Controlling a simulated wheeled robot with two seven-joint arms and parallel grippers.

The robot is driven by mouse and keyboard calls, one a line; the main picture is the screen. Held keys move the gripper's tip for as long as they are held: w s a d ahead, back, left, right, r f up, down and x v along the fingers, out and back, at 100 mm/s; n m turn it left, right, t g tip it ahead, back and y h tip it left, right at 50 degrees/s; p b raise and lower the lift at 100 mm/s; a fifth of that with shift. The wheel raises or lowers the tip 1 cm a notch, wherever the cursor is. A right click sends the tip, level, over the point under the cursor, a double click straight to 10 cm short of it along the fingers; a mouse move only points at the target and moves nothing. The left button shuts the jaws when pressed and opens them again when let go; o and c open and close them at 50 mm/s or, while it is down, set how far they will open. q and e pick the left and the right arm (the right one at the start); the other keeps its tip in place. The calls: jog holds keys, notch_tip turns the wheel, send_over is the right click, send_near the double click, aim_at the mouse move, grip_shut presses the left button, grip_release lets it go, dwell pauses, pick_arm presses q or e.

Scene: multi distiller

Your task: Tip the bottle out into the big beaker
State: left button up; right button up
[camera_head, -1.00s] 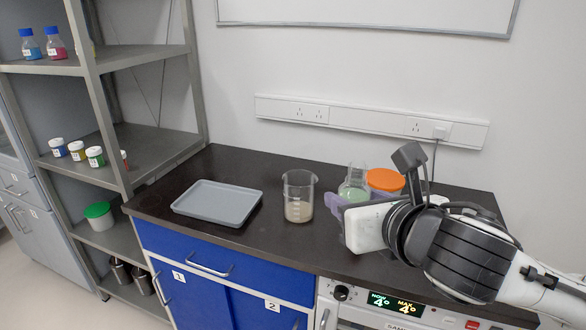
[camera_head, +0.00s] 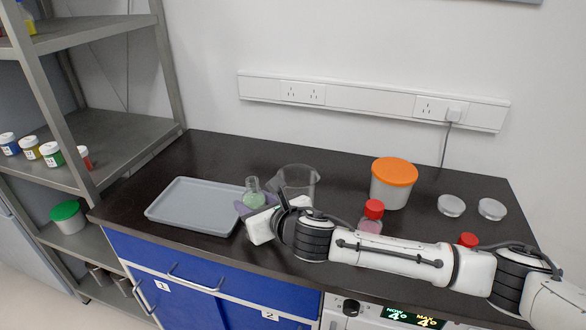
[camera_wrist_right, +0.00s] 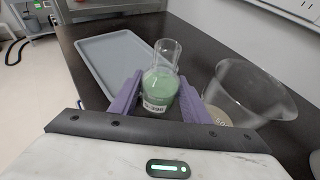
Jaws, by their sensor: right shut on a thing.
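A small clear flask-shaped bottle (camera_wrist_right: 160,84) with pale green contents is held upright between the purple fingers of my right gripper (camera_wrist_right: 153,98). In the head view the bottle (camera_head: 254,194) shows above the right gripper (camera_head: 255,206), just left of the big beaker. The big glass beaker (camera_head: 303,179) stands on the dark counter, its lower part hidden behind my right arm. In the wrist view the beaker (camera_wrist_right: 245,92) is right of the bottle, with pale contents at its bottom. My left gripper is not in view.
A grey tray (camera_head: 165,212) lies left of the beaker. An orange-lidded tub (camera_head: 393,184), a red-capped bottle (camera_head: 372,217), another red cap (camera_head: 468,240) and two round metal lids (camera_head: 451,205) are on the right. Shelves (camera_head: 118,135) stand at the left.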

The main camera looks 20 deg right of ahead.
jog(key=shift+w+a+f, duration=0.2)
jog(key=shift+w, duration=0.05)
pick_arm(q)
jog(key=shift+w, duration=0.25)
pick_arm(e)
jog(key=shift+s, duration=0.1)
